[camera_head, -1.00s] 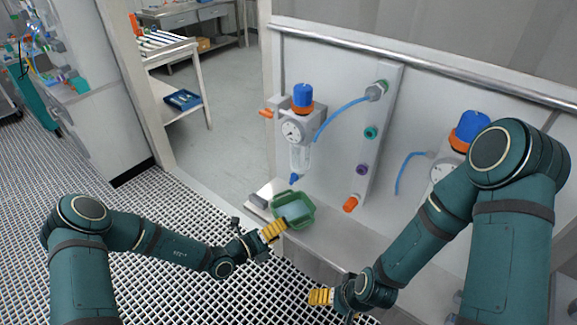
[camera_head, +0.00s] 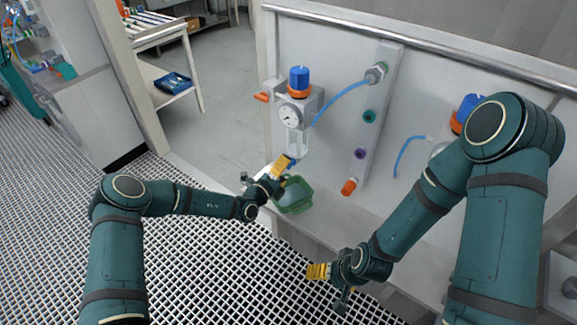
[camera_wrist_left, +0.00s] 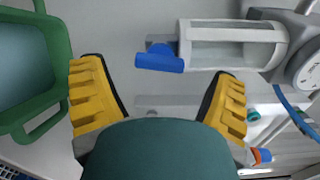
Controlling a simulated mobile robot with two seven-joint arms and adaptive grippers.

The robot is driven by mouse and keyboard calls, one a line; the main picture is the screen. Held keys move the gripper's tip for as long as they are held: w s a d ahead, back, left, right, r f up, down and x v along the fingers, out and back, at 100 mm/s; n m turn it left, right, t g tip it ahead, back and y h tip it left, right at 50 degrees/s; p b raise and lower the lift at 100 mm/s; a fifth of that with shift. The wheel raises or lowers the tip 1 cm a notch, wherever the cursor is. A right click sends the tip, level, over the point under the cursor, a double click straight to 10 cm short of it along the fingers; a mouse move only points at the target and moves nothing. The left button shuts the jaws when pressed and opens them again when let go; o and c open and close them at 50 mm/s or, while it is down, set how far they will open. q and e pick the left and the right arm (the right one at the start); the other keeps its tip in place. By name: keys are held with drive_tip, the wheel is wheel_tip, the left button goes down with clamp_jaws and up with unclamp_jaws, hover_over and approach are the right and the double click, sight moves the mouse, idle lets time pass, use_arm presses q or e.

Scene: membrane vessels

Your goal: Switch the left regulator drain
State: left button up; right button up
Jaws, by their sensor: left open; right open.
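The left regulator (camera_head: 290,117) is on the white panel, with a blue knob, an orange ring, a round gauge and a clear bowl (camera_wrist_left: 225,43). The blue drain handle (camera_wrist_left: 159,62) sits at the end of that bowl. In the head view it is mostly hidden by my left gripper (camera_head: 281,166). In the left wrist view my left gripper (camera_wrist_left: 160,78) is open, its yellow fingers on either side of the handle's line and apart from it. My right gripper (camera_head: 318,271) is open and empty, low in front of the panel.
A green container (camera_head: 294,196) stands on the ledge below the regulator, close to my left gripper. A blue hose (camera_head: 341,99) runs to a vertical strip with coloured ports (camera_head: 369,116). A second regulator (camera_head: 467,110) is partly behind my right arm.

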use_arm(q)
drive_tip(key=shift+x, duration=1.2)
drive_tip(key=c, duration=1.2)
